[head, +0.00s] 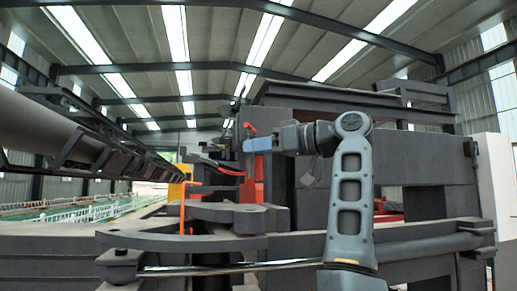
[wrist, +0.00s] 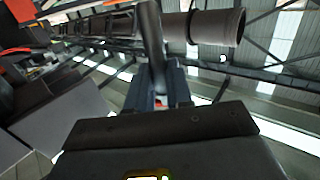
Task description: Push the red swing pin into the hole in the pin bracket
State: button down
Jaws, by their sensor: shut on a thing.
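The red swing pin (head: 249,128) shows as a bent red top end above my gripper in the head view. My gripper (head: 257,145) is shut on it, reaching in from the right. Below my gripper, red parts (head: 249,168) stand upright, but I cannot tell which belong to the pin. In the wrist view my gripper's fingers (wrist: 168,88) close around a dark, shaded rod, with a small bit of red between them. I cannot make out the pin bracket or its hole for certain; the pin's lower end is hidden or too small to tell.
A bent orange rod (head: 183,205) stands upright left of my gripper. Dark curved plates (head: 190,238) lie low in front. Large dark machine blocks (head: 410,158) stand on the right. A long dark pipe (head: 45,125) runs along the left. Open air lies above my gripper.

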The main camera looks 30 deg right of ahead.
jog(key=shift+d, duration=0.1)
dwell(0.3)
jog(key=b, duration=0.4)
send_over(259, 210)
jog(key=shift+s+a+f, duration=0.1)
jog(key=shift+s+f, duration=0.1)
jog(key=shift+f, duration=1.25)
jog(key=shift+s+a+f, duration=0.1)
jog(key=shift+s+f, duration=0.05)
jog(key=shift+f, duration=1.3)
jog(key=shift+f+b, duration=1.85)
jog(key=shift+f, duration=1.5)
jog(key=c, duration=0.9)
grip_release()
jog(key=shift+f, duration=0.1)
jog(key=shift+c, duration=0.2)
jog(key=shift+f, duration=0.1)
jog(key=b+v, duration=0.1)
jog(key=v, duration=0.7)
